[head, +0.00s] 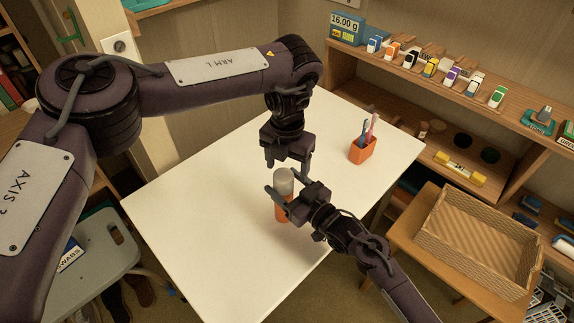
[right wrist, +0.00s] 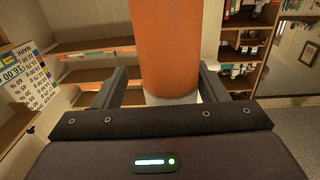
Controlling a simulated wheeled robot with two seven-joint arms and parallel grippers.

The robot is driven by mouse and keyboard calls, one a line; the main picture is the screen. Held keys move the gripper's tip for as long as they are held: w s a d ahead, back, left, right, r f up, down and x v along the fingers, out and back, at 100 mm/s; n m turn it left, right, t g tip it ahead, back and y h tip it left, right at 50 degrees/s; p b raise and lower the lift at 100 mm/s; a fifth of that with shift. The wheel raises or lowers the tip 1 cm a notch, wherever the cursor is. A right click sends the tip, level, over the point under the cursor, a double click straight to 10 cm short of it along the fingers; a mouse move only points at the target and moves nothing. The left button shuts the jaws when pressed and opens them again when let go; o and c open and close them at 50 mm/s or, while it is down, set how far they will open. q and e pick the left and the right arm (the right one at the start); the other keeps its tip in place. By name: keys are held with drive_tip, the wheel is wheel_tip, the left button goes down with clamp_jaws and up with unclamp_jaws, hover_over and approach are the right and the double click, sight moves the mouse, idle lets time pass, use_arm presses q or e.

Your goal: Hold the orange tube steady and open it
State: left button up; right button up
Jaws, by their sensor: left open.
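The orange tube (head: 282,212) is upright over the front middle of the white table, with a grey cap (head: 284,181) on top. Whether its base touches the table is unclear. My right gripper (head: 283,198) comes from the right and is shut on the tube, just below the cap. In the right wrist view the orange body (right wrist: 167,45) runs between the two fingers, its pale end (right wrist: 172,98) partly hidden behind the gripper. My left gripper (head: 288,171) points down from above, its fingers open and apart around or just above the cap.
An orange cup (head: 363,150) with toothbrushes stands at the back right of the white table (head: 215,225). An empty wicker basket (head: 478,238) sits on a side table at right. The table's left side is clear.

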drive_tip(key=shift+o, duration=0.2)
drive_tip(key=shift+s, duration=0.1)
drive_tip(key=v, duration=0.7)
drive_tip(key=shift+s+d+b, duration=0.25)
drive_tip(key=shift+b, duration=0.2)
drive_tip(key=shift+r, duration=0.1)
